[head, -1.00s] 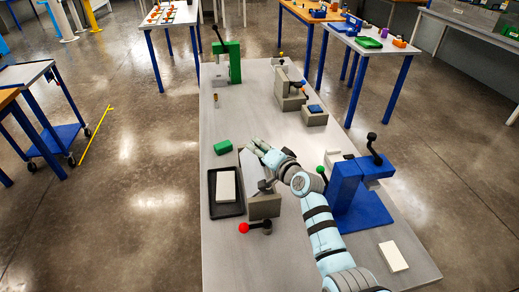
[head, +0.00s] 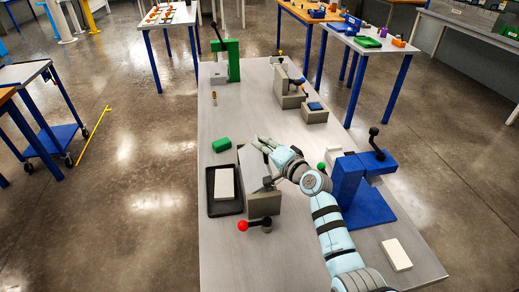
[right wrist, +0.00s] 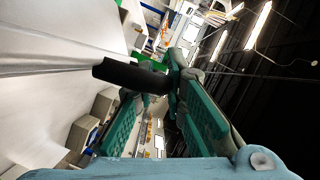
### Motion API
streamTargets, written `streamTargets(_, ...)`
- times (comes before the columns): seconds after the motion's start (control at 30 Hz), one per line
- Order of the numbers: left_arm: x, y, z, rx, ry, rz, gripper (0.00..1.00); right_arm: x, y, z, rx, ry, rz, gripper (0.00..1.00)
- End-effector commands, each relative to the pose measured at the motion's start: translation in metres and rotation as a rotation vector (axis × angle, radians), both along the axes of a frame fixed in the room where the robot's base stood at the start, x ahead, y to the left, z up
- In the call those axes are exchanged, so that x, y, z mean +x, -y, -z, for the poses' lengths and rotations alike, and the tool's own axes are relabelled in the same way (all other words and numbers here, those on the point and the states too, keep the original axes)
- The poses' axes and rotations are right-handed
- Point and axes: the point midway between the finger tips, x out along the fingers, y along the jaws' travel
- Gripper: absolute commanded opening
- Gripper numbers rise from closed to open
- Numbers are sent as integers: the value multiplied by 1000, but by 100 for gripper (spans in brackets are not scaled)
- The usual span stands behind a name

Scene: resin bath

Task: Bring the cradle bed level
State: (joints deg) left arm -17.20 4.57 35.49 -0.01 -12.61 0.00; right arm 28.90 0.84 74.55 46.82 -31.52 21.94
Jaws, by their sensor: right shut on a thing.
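A pale grey plate (head: 249,161), apparently the cradle bed, slopes behind a grey block (head: 264,205) in the head view. I cannot tell its exact tilt. My right gripper (head: 260,142) is at the plate's far end, fingers pointing away and left. In the right wrist view, the right gripper (right wrist: 152,80) is shut on a black cylindrical handle (right wrist: 118,73), which lies between its teal finger pads. A lever with a red ball (head: 243,226) sticks out at the block's front. My left gripper is out of view.
A black tray (head: 211,208) with a white slab (head: 224,183) lies left of the block. A blue press (head: 349,185) stands close to the right of my arm. A white block (head: 396,254) lies front right. The bench's left front is clear.

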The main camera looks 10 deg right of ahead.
Motion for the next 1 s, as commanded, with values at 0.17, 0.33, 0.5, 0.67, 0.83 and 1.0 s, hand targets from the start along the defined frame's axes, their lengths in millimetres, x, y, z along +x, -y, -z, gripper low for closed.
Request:
streamTargets(0.17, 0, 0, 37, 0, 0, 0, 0, 0, 13, 20, 127, 1, 1, 0)
streamTargets(0.33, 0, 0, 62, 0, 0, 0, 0, 0, 23, 29, 252, 1, 0, 0)
streamTargets(0.5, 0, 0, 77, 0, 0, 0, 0, 0, 29, 35, 338, 0, 0, 0)
streamTargets(0.67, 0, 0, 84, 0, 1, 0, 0, 0, 33, 39, 335, -2, -2, 0)
streamTargets(0.83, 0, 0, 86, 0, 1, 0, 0, 0, 35, 41, 334, -2, -1, 0)
streamTargets(1.0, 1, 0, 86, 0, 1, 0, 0, 0, 35, 40, 334, -2, -1, 0)
